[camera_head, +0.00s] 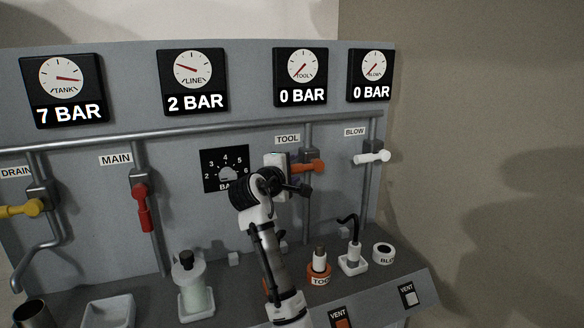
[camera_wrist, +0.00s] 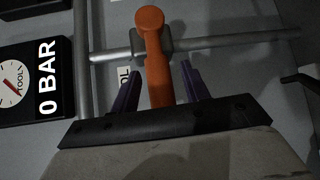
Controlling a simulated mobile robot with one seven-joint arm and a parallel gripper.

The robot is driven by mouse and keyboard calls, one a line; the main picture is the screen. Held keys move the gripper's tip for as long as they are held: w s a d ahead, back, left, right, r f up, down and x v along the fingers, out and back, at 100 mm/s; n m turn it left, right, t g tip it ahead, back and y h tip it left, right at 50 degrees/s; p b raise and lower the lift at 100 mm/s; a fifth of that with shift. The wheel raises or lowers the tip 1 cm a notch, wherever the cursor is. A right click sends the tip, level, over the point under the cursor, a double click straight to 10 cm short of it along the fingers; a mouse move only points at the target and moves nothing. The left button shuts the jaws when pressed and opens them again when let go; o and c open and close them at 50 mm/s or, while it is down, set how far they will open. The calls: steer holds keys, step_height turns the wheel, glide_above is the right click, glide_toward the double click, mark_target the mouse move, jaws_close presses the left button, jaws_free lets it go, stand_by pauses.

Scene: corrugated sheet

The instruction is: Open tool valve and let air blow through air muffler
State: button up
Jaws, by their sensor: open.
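The orange tool valve handle (camera_head: 308,167) sits under the TOOL label, lying crosswise to its vertical pipe. In the wrist view the orange handle (camera_wrist: 155,60) lies between the two purple fingers of my gripper (camera_wrist: 158,88), with gaps visible on both sides. My gripper (camera_head: 293,175) is open at the valve in the head view, partly hidden by my arm. The tool gauge (camera_head: 301,77) reads 0 BAR. A pale fitting in an orange TOOL-labelled base (camera_head: 319,272) stands on the shelf below; I cannot tell whether it is the air muffler.
The tank gauge (camera_head: 63,90) reads 7 BAR, the line gauge (camera_head: 194,82) 2 BAR, the blow gauge (camera_head: 371,75) 0 BAR. The red main handle (camera_head: 143,207) hangs down along its pipe. The white blow handle (camera_head: 372,157) is to the right. A pressure dial (camera_head: 225,171) is left of the valve.

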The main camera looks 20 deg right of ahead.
steer(key=shift+c, duration=0.4)
jaws_close()
steer(key=shift+f, duration=0.15)
